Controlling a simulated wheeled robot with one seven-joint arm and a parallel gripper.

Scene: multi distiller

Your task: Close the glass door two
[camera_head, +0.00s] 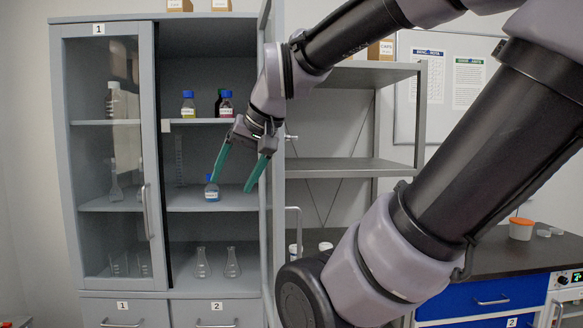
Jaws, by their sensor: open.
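The grey cabinet (59,160) has two glass doors. Door one (66,240), on the left and marked 1, is shut. Door two (278,235), on the right, stands open and shows nearly edge-on, with a handle (300,232) on its right side. The right half of the cabinet is uncovered. My gripper (232,186) has green fingers, spread open and empty, pointing down in front of the open half, just left of door two. My wrist overlaps part of door two in the picture. I cannot tell whether the gripper touches the door.
Several bottles and flasks stand on the open shelves, including a blue-capped bottle (212,190) near the left fingertip in the picture. A grey shelf rack (350,167) stands right of door two. A dark counter (500,252) is at the right.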

